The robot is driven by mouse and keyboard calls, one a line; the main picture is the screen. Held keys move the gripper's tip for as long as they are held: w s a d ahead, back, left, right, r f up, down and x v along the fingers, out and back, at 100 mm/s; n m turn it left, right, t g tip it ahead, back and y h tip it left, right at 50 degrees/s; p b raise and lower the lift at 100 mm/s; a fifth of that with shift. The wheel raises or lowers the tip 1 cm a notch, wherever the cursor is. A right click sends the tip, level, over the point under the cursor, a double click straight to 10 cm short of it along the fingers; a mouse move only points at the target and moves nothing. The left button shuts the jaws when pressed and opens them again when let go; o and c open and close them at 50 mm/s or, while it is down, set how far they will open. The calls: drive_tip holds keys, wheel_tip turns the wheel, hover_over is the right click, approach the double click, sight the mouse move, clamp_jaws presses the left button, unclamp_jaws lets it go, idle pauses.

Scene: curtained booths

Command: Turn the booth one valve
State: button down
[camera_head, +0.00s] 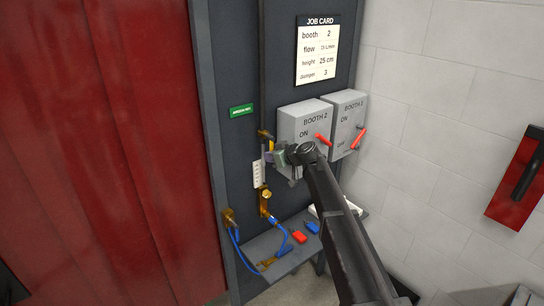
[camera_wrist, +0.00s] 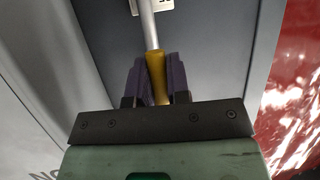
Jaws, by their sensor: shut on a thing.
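My gripper (camera_head: 268,152) is at the vertical pipe on the dark panel, left of the BOOTH 2 box. In the wrist view its dark fingers (camera_wrist: 156,72) are shut on a yellow handle (camera_wrist: 156,76), from which a pale grey rod (camera_wrist: 148,24) runs up. A brass fitting (camera_head: 264,134) shows just above the gripper in the head view. Lower on the pipe is another brass fitting (camera_head: 265,195). No booth label shows on the yellow handle. The BOOTH 1 box (camera_head: 346,112) has a red lever (camera_head: 359,138).
The BOOTH 2 box (camera_head: 303,118), with a red lever (camera_head: 322,140), stands close beside my gripper. A white gauge strip (camera_head: 257,174) is below it. Blue hoses, a red piece (camera_head: 299,237) and a blue piece (camera_head: 312,227) are on the shelf. A red curtain (camera_head: 110,150) hangs at left.

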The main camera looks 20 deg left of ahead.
drive_tip(key=c, duration=1.1)
unclamp_jaws()
drive_tip(key=p+v, duration=0.4)
drive_tip(key=v, duration=0.6)
drive_tip(key=shift+s+d+r, duration=0.15)
drive_tip(key=shift+s+d, duration=0.05)
drive_tip(key=shift+d, duration=0.15)
